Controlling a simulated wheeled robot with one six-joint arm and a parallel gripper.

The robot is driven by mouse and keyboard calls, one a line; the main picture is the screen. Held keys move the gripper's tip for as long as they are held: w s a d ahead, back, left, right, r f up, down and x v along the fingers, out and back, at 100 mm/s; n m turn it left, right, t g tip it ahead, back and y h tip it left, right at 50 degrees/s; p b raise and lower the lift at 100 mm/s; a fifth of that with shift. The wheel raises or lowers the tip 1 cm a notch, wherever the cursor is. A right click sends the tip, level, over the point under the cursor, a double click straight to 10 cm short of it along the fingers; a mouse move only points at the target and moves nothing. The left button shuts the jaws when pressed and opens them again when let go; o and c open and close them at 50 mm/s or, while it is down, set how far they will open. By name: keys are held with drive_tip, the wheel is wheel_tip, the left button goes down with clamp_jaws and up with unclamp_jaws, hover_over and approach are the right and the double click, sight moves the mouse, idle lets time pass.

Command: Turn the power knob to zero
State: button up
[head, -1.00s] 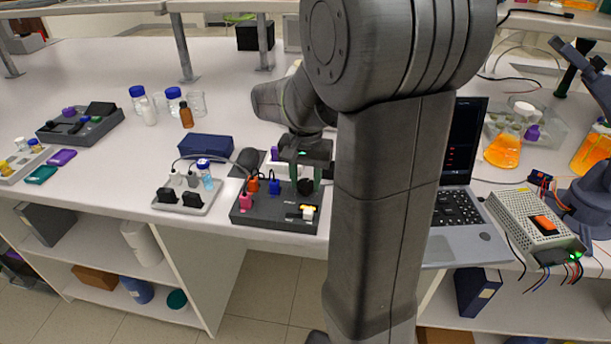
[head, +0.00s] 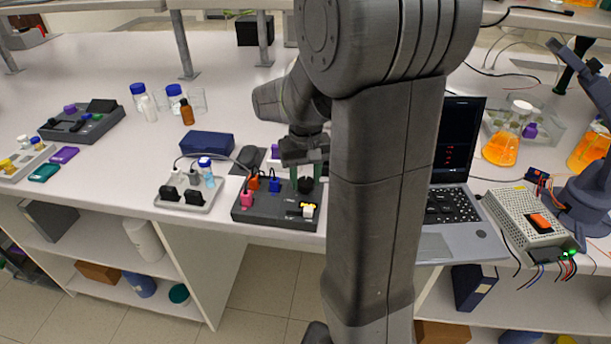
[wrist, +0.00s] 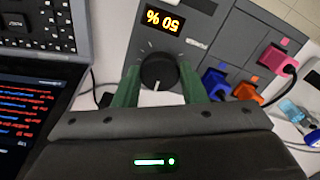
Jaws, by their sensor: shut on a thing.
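The power knob (wrist: 158,70) is round and black, with a white pointer line, on a dark grey control box (head: 262,214). In the wrist view the pointer aims toward the bottom of the picture, at my palm. The yellow display (wrist: 163,21) beside it appears upside down and reads 50 %. My gripper (wrist: 160,84) has green fingers on both sides of the knob and is shut on it. In the head view my gripper (head: 307,178) points down at the knob (head: 305,185), which its fingers partly hide.
Orange (wrist: 244,90), blue (wrist: 215,82) and pink (wrist: 276,59) plugs with cables stand on the same box. A laptop (head: 452,205) is close on the right. A tray (head: 188,194) with black parts and a small bottle stands left of the box.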

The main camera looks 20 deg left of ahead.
sight(305, 181)
drive_tip(key=shift+r, duration=0.1)
drive_tip(key=o, duration=1)
wheel_tip(305, 181, up, 14)
drive_tip(key=shift+f+p, duration=0.15)
drive_tip(key=shift+p, duration=0.15)
